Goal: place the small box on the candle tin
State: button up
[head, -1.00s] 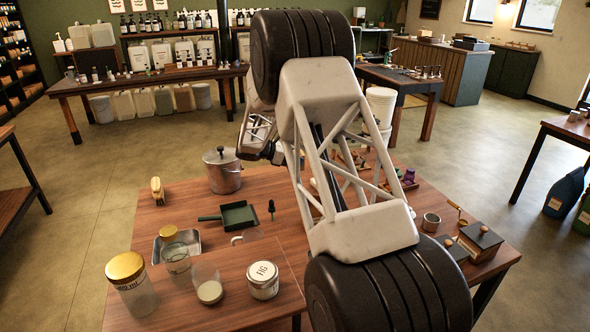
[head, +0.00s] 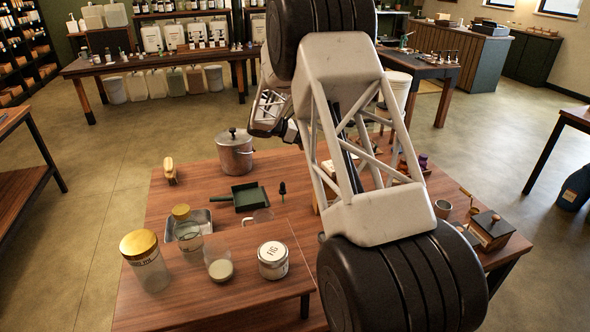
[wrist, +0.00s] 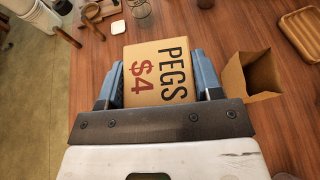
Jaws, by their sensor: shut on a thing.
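The small box (wrist: 158,72), tan cardboard printed "PEGS $4", is between the two blue fingers of my gripper (wrist: 160,66) in the wrist view. My gripper is shut on it, above the wooden table. In the head view the box and the gripper tips are hidden behind my arm. The candle tin (head: 273,261), a short white cylinder lettered "FIG", stands upright on the raised front-left part of the table in the head view, with nothing on its lid. I cannot make it out in the wrist view.
Close to the tin stand a glass with pale contents (head: 220,268) and a gold-lidded jar (head: 147,262). A pot (head: 235,152) and a green dustpan (head: 240,197) are farther back. An open paper bag (wrist: 256,77) is right of my gripper, with a wooden tray (wrist: 301,32) beyond.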

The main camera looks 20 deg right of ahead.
jog(key=shift+s+a+r, duration=0.25)
jog(key=shift+a+r, duration=0.05)
jog(key=shift+a, duration=0.1)
jog(key=s+a+r+n+t, duration=0.1)
jog(key=s+a+r, duration=0.3)
jog(key=s+a, duration=0.5)
jog(key=s+a+r+n+t, duration=0.1)
jog(key=s+a+r, duration=0.2)
jog(key=s+a, duration=0.5)
jog(key=s+a+r+n+t, duration=0.1)
jog(key=s+a+r, duration=0.4)
jog(key=s, duration=0.7)
jog(key=s+f+n+t+y, duration=0.1)
jog(key=s+f+n+t, duration=0.1)
jog(key=s, duration=3.1)
jog(key=shift+s+d+f+t, duration=0.15)
jog(key=shift+f+t, duration=0.45)
jog(key=shift+f, duration=0.4)
jog(key=w, duration=0.5)
jog(key=w+a+f, duration=0.1)
jog(key=w, duration=0.4)
jog(key=w+a, duration=0.1)
jog(key=w, duration=0.4)
jog(key=shift+w+a+f, duration=0.25)
jog(key=shift+w, duration=0.15)
